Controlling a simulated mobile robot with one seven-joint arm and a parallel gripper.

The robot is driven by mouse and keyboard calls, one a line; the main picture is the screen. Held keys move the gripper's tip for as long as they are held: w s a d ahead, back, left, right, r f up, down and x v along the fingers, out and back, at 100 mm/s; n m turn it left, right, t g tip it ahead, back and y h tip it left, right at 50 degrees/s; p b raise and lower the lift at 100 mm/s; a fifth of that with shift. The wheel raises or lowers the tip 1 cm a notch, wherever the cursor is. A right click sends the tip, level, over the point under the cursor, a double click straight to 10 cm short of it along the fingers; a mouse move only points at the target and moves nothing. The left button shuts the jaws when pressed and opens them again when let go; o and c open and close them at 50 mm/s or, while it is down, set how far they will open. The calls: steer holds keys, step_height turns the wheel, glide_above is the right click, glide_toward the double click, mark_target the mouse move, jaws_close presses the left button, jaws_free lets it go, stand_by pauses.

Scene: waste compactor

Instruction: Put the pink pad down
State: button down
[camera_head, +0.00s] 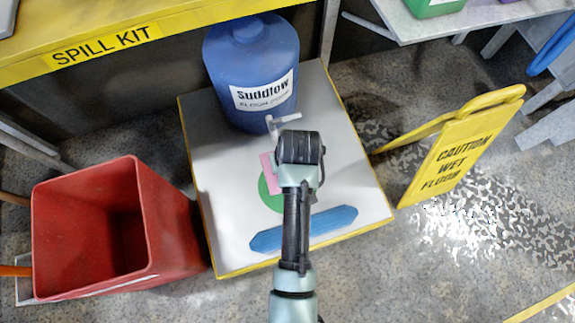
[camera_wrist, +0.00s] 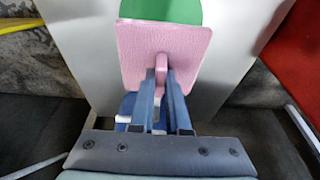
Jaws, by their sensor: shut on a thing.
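The pink pad (camera_wrist: 135,45) is a flat rounded square with a small raised grip. In the wrist view my gripper (camera_wrist: 161,79) is shut on that grip. In the head view the pad (camera_head: 268,173) shows only in part beside my arm, which hides the fingertips. It overlaps a green round pad (camera_head: 266,194) on the white platform (camera_head: 222,205); the green one also shows past the pink pad's edge in the wrist view (camera_wrist: 165,10). I cannot tell whether the pink pad touches anything below. A long blue pad (camera_head: 330,222) lies nearer me, partly behind my arm.
A blue drum (camera_head: 250,60) with a spout stands at the platform's back. A red bin (camera_head: 170,225) stands at left, a yellow wet-floor sign (camera_head: 462,145) at right. A yellow spill-kit shelf (camera_head: 190,22) is at upper left. The platform's right side is clear.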

steer(key=shift+s+d+f+b, duration=0.1)
steer(key=shift+s+f+b, duration=0.1)
steer(key=shift+f, duration=0.35)
steer(key=shift+s+f+b, duration=0.1)
steer(key=shift+f+b, duration=0.05)
steer(key=shift+f, duration=0.4)
step_height(320, 180, down, 10)
steer(key=b, duration=0.7)
steer(key=shift+w+r, duration=0.1)
steer(key=shift+r, duration=0.25)
steer(key=c, duration=0.9)
jaws_free()
steer(key=p+v, duration=0.8)
steer(key=v, duration=0.4)
